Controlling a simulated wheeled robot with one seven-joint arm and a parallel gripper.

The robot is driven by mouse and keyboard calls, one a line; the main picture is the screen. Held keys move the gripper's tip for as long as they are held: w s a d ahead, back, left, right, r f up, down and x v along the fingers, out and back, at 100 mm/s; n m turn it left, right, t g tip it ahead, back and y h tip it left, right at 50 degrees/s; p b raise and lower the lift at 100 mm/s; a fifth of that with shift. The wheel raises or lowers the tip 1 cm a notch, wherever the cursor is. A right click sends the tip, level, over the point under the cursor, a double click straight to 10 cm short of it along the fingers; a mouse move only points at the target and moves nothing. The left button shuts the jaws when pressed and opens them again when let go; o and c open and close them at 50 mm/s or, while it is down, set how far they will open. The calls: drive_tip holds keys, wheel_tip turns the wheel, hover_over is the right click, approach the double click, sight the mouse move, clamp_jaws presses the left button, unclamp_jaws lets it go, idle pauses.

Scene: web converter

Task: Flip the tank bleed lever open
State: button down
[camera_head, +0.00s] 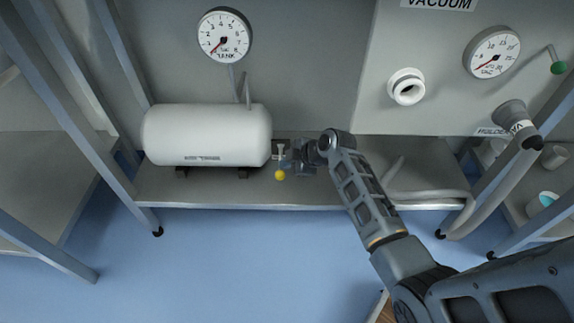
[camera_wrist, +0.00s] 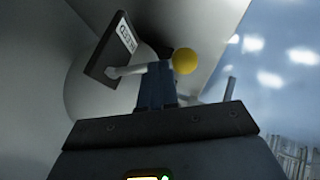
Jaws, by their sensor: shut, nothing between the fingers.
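The tank bleed lever ends in a yellow ball knob (camera_head: 279,174), beside the right end of the white tank (camera_head: 205,133). In the head view its pale stem runs from the knob up toward the back. In the wrist view the yellow knob (camera_wrist: 185,61) is just right of the fingertips and the pale stem shows left of them; the fingers hide its middle. My gripper (camera_head: 294,158) is immediately right of the lever. In the wrist view my gripper (camera_wrist: 155,80) is shut and empty. Whether it touches the lever I cannot tell.
A dark label plate (camera_wrist: 112,48) is close to the fingers in the wrist view. The tank gauge (camera_head: 224,37) is on the wall above the tank. The grey shelf (camera_head: 220,192) is bare in front of the tank. Blue-grey frame posts (camera_head: 85,125) stand at left.

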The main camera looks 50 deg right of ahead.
drive_tip(key=shift+f, duration=0.1)
drive_tip(key=shift+w+d+f+b, duration=0.1)
drive_tip(key=shift+f+b, duration=0.3)
drive_tip(key=shift+f, duration=0.6)
drive_tip(key=shift+r, duration=0.1)
drive_tip(key=shift+r+p, duration=0.7)
drive_tip(key=shift+r, duration=0.05)
drive_tip(key=shift+r, duration=0.1)
